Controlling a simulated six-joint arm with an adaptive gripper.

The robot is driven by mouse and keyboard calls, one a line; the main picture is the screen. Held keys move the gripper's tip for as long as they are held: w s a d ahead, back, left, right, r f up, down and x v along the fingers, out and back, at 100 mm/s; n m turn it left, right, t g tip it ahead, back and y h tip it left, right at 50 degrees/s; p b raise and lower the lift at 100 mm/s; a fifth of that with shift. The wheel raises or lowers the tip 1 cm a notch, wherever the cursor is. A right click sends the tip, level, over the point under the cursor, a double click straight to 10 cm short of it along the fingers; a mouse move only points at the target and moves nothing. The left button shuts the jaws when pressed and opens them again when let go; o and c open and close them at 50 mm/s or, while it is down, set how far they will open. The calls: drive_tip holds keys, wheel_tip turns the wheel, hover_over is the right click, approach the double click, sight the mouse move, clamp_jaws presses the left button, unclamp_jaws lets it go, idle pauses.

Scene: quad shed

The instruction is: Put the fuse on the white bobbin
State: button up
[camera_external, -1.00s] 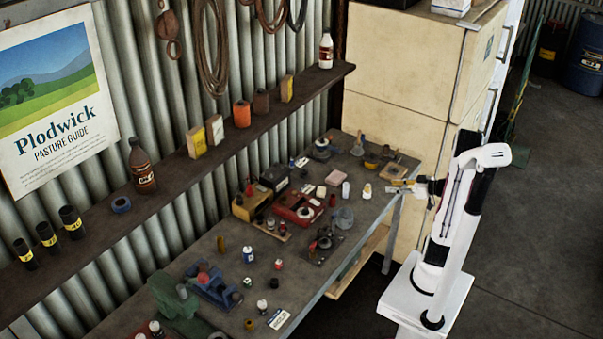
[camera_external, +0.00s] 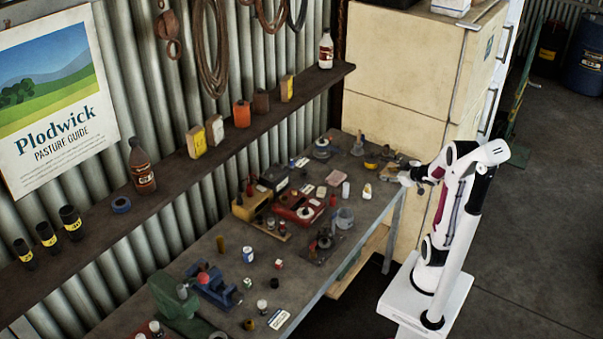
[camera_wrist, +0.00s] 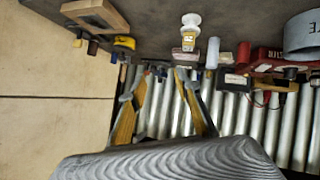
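My gripper (camera_wrist: 154,73) shows two yellow-padded fingers spread apart, with nothing between them in the wrist view. In the external view my gripper (camera_external: 409,179) is at the bench's right edge, near its far end. A white, flanged piece with a yellowish middle (camera_wrist: 190,24) stands on the bench; it may be the white bobbin. It also shows in the external view (camera_external: 367,191), left of my gripper. A pale upright cylinder (camera_wrist: 212,52) stands close to it. I cannot tell which small piece is the fuse.
A pinkish block (camera_wrist: 186,56), a red tray (camera_external: 290,208) and a grey round container (camera_external: 345,218) are nearby on the bench. A wooden block (camera_wrist: 96,17) and yellow item (camera_wrist: 124,43) lie near the cream cabinet (camera_external: 400,95). The bench (camera_external: 225,275) is cluttered with small items.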

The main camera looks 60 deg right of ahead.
drive_tip(key=s+a+r+m+g+h, duration=0.1)
drive_tip(key=s+a+r+m+g, duration=0.15)
drive_tip(key=a+r, duration=0.55)
drive_tip(key=s+a+g+y, duration=0.1)
drive_tip(key=s+a, duration=0.2)
drive_tip(key=a, duration=0.4)
drive_tip(key=s+a+f+n+y, duration=0.1)
drive_tip(key=s+a+y, duration=0.1)
drive_tip(key=s+a, duration=0.2)
drive_tip(key=s+a+f+n+g+y, duration=0.1)
drive_tip(key=s+a+y, duration=0.1)
drive_tip(key=a, duration=0.8)
drive_tip(key=shift+s+a+f+g, duration=0.2)
drive_tip(key=shift+s+g, duration=0.15)
drive_tip(key=shift+s, duration=0.4)
